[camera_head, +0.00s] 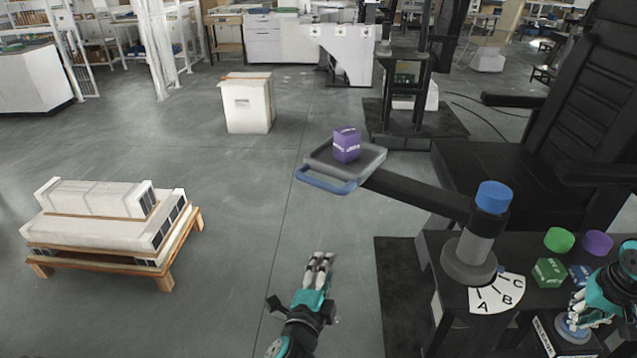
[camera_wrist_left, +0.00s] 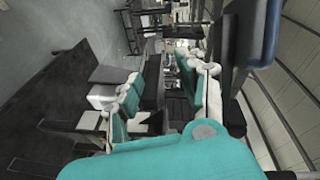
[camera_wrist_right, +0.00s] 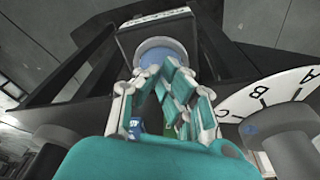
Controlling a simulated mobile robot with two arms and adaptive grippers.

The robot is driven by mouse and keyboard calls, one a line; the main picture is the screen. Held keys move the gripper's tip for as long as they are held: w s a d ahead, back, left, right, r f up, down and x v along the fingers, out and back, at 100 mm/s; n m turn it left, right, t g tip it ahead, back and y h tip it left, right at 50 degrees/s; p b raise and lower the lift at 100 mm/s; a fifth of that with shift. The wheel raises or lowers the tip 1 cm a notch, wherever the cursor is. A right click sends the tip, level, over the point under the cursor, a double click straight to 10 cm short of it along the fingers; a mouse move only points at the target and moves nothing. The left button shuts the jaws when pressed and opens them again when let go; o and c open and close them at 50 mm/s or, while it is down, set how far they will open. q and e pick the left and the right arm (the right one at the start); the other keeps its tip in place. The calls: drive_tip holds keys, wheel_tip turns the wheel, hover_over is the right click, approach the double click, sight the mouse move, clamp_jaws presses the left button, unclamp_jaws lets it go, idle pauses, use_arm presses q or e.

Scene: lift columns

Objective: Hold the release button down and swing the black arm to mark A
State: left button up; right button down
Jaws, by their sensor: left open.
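The black arm (camera_head: 415,193) reaches to the upper left from a grey post with a blue cap (camera_head: 493,197). Its outer end carries a grey tray with a blue handle (camera_head: 327,181) and a purple box (camera_head: 346,145). A white dial (camera_head: 488,300) lettered A, B and C lies at the post's foot. My left gripper (camera_head: 319,268) is open and empty, below and apart from the tray. My right gripper (camera_head: 577,312) has its fingertips together at the round blue button (camera_wrist_right: 163,48). Whether the button is pressed down cannot be told.
A green cap (camera_head: 559,240), a purple cap (camera_head: 597,243), a green box (camera_head: 549,272) and a blue box (camera_head: 579,274) are on the black table. A black chair stands behind. A wooden pallet with white blocks (camera_head: 100,228) stands left. The floor around the tray is clear.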

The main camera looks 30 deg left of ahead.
sight(317, 186)
use_arm(q)
wheel_tip(317, 186, up, 13)
drive_tip(key=s+a+t+y, duration=0.2)
drive_tip(key=a+y, duration=0.1)
drive_tip(key=x, duration=1.1)
drive_tip(key=shift+w+d+r, duration=0.2)
drive_tip(key=shift+w+r, duration=0.15)
clamp_jaws()
